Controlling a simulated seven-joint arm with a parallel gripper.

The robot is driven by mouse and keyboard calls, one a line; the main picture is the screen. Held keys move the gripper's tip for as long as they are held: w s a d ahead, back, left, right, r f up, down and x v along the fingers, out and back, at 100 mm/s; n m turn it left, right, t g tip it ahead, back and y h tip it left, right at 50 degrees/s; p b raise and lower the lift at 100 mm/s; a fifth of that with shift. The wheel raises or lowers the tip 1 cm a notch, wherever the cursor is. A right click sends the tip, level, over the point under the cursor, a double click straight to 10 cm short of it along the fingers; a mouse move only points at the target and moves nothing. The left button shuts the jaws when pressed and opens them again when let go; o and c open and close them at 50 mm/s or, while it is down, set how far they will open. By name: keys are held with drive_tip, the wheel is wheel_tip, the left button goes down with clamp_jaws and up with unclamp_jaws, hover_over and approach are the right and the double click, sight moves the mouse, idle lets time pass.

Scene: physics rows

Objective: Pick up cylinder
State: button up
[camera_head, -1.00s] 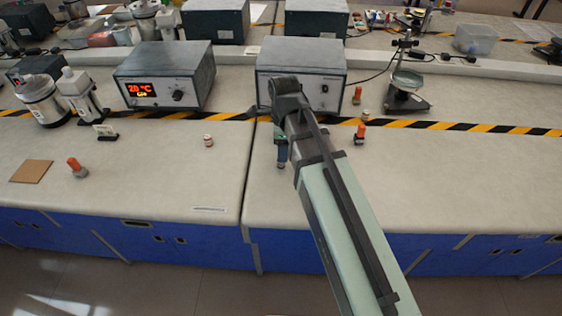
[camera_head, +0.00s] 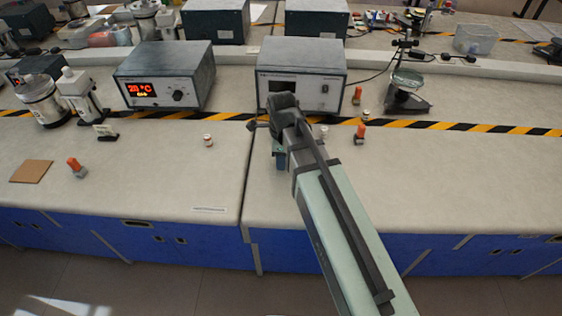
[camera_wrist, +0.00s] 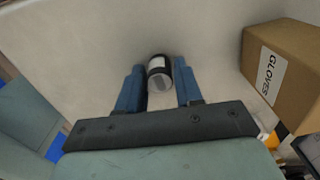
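A small cylinder (camera_wrist: 159,82), dark with a white band and a pale grey end, shows in the wrist view between the fingertips of my gripper (camera_wrist: 160,70). The blue fingers stand apart, one on each side of it. A narrow gap shows on the right; whether the left finger touches it I cannot tell. In the head view my gripper (camera_head: 281,160) points down over the bench near the seam, partly behind my arm. The cylinder between the fingers cannot be made out there.
A GLOVES box (camera_wrist: 285,75) stands right of my gripper in the wrist view. In the head view, a small white vial (camera_head: 208,141) stands to the left and an orange-capped bottle (camera_head: 360,133) to the right. A grey instrument (camera_head: 300,72) stands behind.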

clamp_jaws()
drive_tip(key=shift+r, duration=5)
